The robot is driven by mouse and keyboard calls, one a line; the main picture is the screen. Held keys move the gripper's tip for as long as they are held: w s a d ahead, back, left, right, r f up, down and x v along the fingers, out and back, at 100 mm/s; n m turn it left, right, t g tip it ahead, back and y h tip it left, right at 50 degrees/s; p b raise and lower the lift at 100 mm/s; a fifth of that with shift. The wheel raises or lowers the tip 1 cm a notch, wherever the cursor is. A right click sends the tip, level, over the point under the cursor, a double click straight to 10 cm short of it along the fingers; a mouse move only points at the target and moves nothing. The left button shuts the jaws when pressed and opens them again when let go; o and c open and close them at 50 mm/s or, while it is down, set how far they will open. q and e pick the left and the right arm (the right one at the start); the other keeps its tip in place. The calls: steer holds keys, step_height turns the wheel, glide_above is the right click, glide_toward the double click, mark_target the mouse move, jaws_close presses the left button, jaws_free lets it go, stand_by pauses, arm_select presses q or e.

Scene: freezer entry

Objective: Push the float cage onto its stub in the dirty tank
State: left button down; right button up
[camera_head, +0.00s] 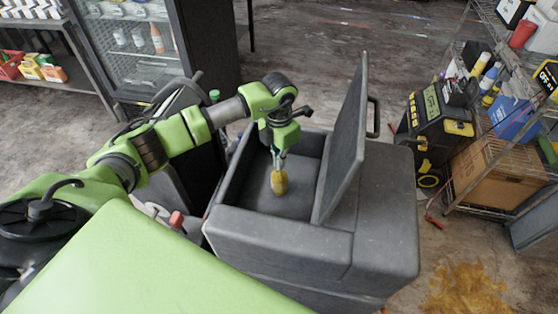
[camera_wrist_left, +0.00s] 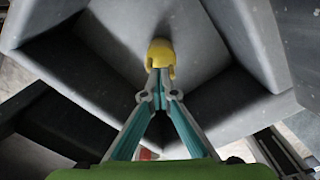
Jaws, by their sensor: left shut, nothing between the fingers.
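The yellow float cage (camera_head: 279,182) is inside the open compartment of the grey dirty tank (camera_head: 283,235). In the left wrist view the cage (camera_wrist_left: 161,53) sits right at the fingertips, against the grey tank interior. My left gripper (camera_head: 279,163) reaches down into the tank from above with its fingers shut, and nothing is between them. The fingertips (camera_wrist_left: 160,75) appear to meet the near side of the cage; I cannot tell if they press on it. The stub is hidden. My right gripper is not in view.
The tank's lid (camera_head: 345,150) stands raised on the right of the opening, close to my left gripper. A black tool case (camera_head: 437,125) and a loaded wire shelf (camera_head: 500,130) stand at right. A glass-door cooler (camera_head: 135,45) is at back left. A brown stain (camera_head: 466,288) marks the floor.

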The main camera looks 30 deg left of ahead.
arm_select(q)
steer(key=shift+s+f, duration=0.3)
steer(key=shift+f, duration=0.1)
steer(key=shift+r, duration=0.1)
steer(key=shift+w+r+p, duration=0.25)
steer(key=shift+r+p, duration=0.5)
steer(key=shift+r, duration=0.95)
step_height(320, 180, up, 11)
steer(key=shift+f, duration=0.1)
step_height(320, 180, down, 7)
steer(key=m, duration=0.8)
steer(key=shift+m, duration=0.4)
steer(key=shift+f+b, duration=1.25)
steer(key=shift+f, duration=1.85)
